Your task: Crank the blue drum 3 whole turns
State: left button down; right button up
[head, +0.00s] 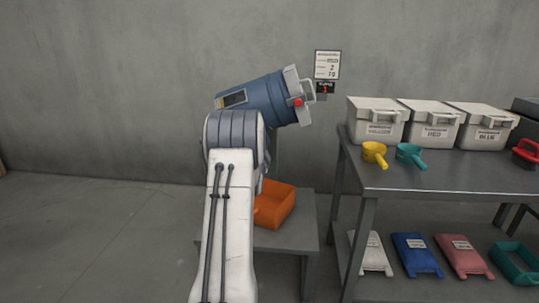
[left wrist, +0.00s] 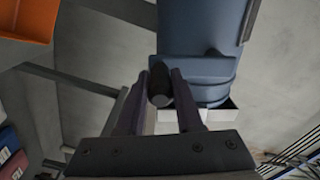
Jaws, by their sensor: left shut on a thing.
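The blue drum (head: 265,98) is mounted tilted, its pale clamped lid end (head: 293,90) up and to the right, with a red knob (head: 298,102) there. In the left wrist view the drum (left wrist: 200,40) fills the upper middle. My left gripper (left wrist: 162,85) is shut on the black crank handle (left wrist: 158,88), whose end shows between the fingers beside the drum. In the head view my left arm covers the drum's lower left part, and the gripper and handle are hidden. My right gripper is in neither view.
An orange bin (head: 275,208) sits on a low grey stand (head: 300,235) below the drum. A wall sign (head: 327,64) has a small red-digit display (head: 325,88) under it. The metal table (head: 440,178) at right holds lidded boxes (head: 376,122) and yellow (head: 374,152) and teal scoops (head: 409,154).

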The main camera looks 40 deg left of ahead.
pick_arm(q)
jog(key=s+a+r+m+b, duration=0.2)
jog(key=s+a+m+b, duration=0.5)
jog(key=m+b, duration=0.4)
jog(key=s+a+r+m+b, duration=0.1)
jog(key=a+r+m, duration=0.2)
jog(key=r+m, duration=0.7)
jog(key=shift+a+m+b, duration=0.3)
jog(key=shift+m+b, duration=0.05)
jog(key=shift+m, duration=1.05)
jog(key=shift+r, duration=0.1)
jog(key=c, duration=0.6)
grip_release()
jog(key=shift+d, duration=0.1)
